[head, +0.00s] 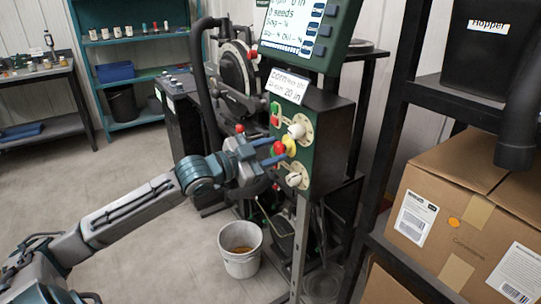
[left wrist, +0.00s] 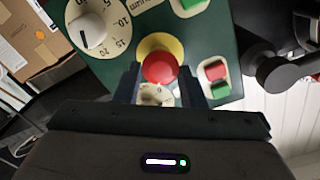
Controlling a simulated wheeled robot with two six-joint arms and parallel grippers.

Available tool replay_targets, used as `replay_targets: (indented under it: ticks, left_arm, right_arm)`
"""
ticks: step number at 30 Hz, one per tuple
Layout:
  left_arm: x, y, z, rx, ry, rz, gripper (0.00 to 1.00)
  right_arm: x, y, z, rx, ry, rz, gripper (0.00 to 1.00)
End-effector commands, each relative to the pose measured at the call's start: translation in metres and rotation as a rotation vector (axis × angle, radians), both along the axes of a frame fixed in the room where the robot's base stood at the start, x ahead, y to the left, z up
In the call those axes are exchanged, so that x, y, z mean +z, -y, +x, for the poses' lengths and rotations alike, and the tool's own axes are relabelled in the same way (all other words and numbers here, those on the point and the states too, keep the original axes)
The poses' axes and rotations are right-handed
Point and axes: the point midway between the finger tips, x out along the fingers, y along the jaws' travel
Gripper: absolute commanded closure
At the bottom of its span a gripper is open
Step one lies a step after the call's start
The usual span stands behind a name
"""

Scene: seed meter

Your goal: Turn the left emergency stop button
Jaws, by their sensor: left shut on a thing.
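The emergency stop button (head: 279,148) is a red mushroom head on a yellow collar, on the front of the green control panel (head: 323,160). In the left wrist view the red button (left wrist: 160,67) sits between the two fingers, with the yellow collar (left wrist: 160,42) showing behind it. My left gripper (head: 277,151) reaches the panel from the left, with one blue finger above the button and one below. It is shut on the button. The fingers hide part of the collar. My right gripper is not in view.
A white knob dial (head: 298,130) and a lower knob (head: 293,179) are close to the button. A red and green switch (head: 275,114) sits above. A display (head: 297,25) tops the panel. A bucket (head: 240,249) stands on the floor. Cardboard boxes (head: 455,195) are at right.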

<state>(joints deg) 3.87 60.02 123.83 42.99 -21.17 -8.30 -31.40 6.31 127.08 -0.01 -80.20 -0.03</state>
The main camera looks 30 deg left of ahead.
Motion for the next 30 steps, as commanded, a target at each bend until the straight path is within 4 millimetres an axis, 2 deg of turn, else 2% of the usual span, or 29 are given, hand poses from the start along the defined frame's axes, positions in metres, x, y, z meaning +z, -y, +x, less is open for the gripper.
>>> replay_targets:
  ticks: [6,16,17,19,30]
  left_arm:
    - [0.0010,-0.0002,0.0003,0.000,0.014,0.027,0.86]
    - [0.0016,-0.0004,0.0004,0.001,0.014,0.028,0.86]
    - [0.0016,-0.0003,0.0003,0.001,0.014,0.028,0.58]
    - [0.0015,-0.0003,0.0003,0.001,0.014,0.027,0.44]
    - [0.0015,-0.0004,0.0001,0.001,0.013,0.026,0.43]
  right_arm:
    - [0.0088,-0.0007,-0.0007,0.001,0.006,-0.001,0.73]
    - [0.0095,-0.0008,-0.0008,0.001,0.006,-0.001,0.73]
    - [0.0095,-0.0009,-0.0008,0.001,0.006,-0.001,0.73]
    - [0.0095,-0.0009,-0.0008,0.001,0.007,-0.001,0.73]
    - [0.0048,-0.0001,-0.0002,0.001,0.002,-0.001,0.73]
